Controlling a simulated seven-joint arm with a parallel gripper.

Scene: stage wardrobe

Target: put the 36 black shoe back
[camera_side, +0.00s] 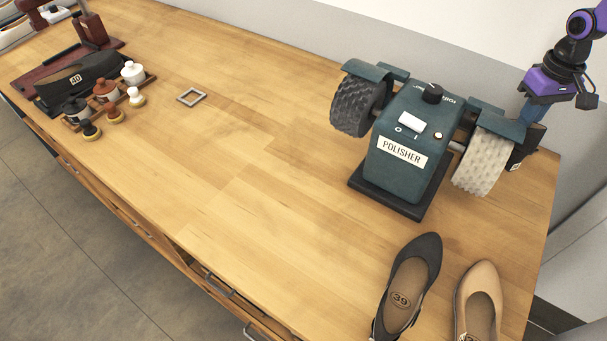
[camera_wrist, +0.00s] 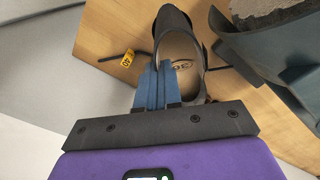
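In the wrist view a black shoe (camera_wrist: 199,62) with a tan insole lies under my gripper. Its insole number looks like 36, but it is upside down and partly covered. My gripper's blue fingers (camera_wrist: 160,75) are close together at the shoe's rim near the heel, one inside and one outside, and appear shut on it. In the side view my gripper (camera_side: 531,112) is behind the polisher's right wheel. A dark part of the shoe (camera_side: 520,151) shows below it; the rest is hidden. I cannot tell whether the shoe touches the table.
The green polisher (camera_side: 400,155) stands close by. A black shoe marked 39 (camera_side: 392,300) and a tan shoe (camera_side: 464,295) lie at the front. A black shoe marked 40 (camera_side: 80,80) and several pots are far left. A yellow 40 tag (camera_wrist: 128,57) shows.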

